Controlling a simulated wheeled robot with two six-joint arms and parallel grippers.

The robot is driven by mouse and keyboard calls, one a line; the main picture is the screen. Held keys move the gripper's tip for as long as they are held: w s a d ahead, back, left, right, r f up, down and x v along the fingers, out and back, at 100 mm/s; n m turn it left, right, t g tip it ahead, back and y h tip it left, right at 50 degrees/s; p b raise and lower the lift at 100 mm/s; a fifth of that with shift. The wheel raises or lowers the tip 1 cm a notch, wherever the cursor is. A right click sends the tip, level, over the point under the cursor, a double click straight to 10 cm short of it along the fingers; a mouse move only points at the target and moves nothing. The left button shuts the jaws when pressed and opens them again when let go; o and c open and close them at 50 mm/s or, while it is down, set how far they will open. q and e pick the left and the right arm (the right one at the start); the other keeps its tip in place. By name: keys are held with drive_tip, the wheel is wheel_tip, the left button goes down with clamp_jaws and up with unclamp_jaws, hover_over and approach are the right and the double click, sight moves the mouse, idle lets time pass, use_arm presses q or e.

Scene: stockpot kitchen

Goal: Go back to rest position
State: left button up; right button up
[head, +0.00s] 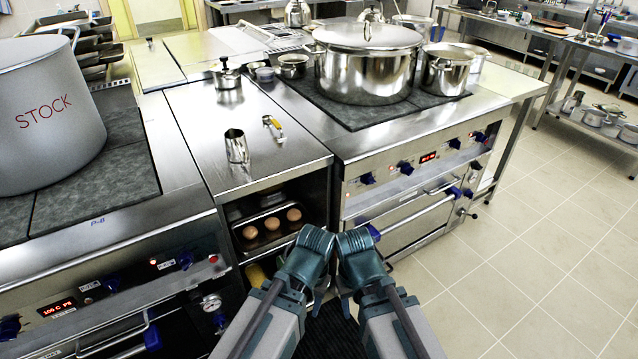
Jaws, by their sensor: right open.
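My two arms come up from the bottom middle, side by side and bent at the teal joints. My right gripper (345,298) shows only in part below its teal joint, open, with nothing seen in it. My left gripper is mostly hidden behind its own arm, and I cannot make out its jaws. Both arms are in front of the counter, over the floor gap, apart from the pots.
A large grey STOCK pot (48,115) stands on the left stove. A lidded steel pot (368,65) stands on the right hob. Free tiled floor (540,270) lies right.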

wheel_tip(320, 180, up, 14)
drive_tip(key=p, duration=1.3)
drive_tip(key=shift+r, duration=0.25)
